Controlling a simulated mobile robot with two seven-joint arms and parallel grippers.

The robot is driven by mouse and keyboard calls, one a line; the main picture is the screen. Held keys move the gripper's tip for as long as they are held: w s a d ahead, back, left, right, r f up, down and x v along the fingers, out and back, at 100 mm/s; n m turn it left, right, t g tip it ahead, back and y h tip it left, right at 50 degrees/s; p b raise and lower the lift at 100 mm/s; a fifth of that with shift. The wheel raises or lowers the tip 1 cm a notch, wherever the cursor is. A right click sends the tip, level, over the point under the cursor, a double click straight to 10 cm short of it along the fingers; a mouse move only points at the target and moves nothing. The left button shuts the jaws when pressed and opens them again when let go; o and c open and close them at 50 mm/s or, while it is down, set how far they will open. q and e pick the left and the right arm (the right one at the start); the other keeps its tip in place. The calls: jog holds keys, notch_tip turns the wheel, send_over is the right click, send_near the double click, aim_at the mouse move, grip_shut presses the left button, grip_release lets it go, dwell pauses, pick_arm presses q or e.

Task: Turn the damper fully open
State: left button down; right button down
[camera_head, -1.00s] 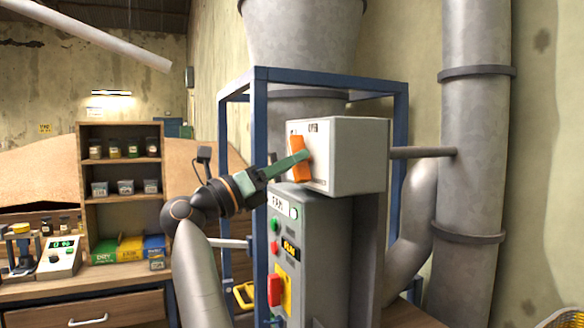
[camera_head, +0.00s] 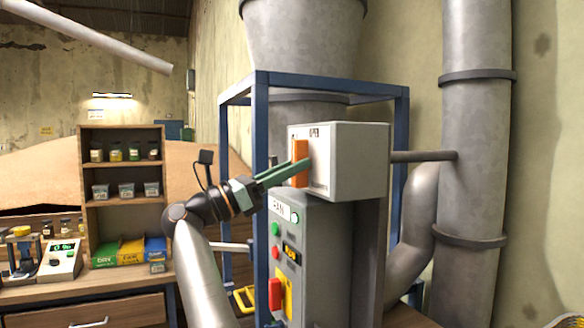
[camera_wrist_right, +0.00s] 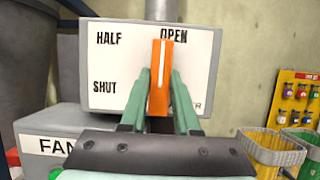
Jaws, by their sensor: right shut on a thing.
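The damper box (camera_head: 355,150) is a pale box with an orange lever handle (camera_head: 301,150) on its front face. In the right wrist view the face (camera_wrist_right: 205,65) carries the words HALF, SHUT and OPEN. The handle (camera_wrist_right: 161,58) stands upright there, its white line running up to the left part of the word OPEN. My right gripper (camera_head: 298,170) is shut on the handle, with its green fingers on either side of it in the right wrist view (camera_wrist_right: 162,82). The handle's pivot is hidden. My left gripper is not in view.
The grey fan control cabinet (camera_head: 310,225) with buttons and a red switch stands below the box. A blue frame (camera_head: 260,130) surrounds the hopper (camera_head: 300,40). A rod (camera_head: 422,156) joins the box to the large duct (camera_head: 478,120). A shelf (camera_head: 123,135) stands left.

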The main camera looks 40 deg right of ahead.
jog(key=c, duration=0.6)
grip_release()
jog(key=shift+c, duration=0.2)
jog(key=b+v, duration=0.1)
jog(key=v, duration=1.1)
jog(key=shift+a, duration=0.3)
jog(key=shift+w+f, duration=0.1)
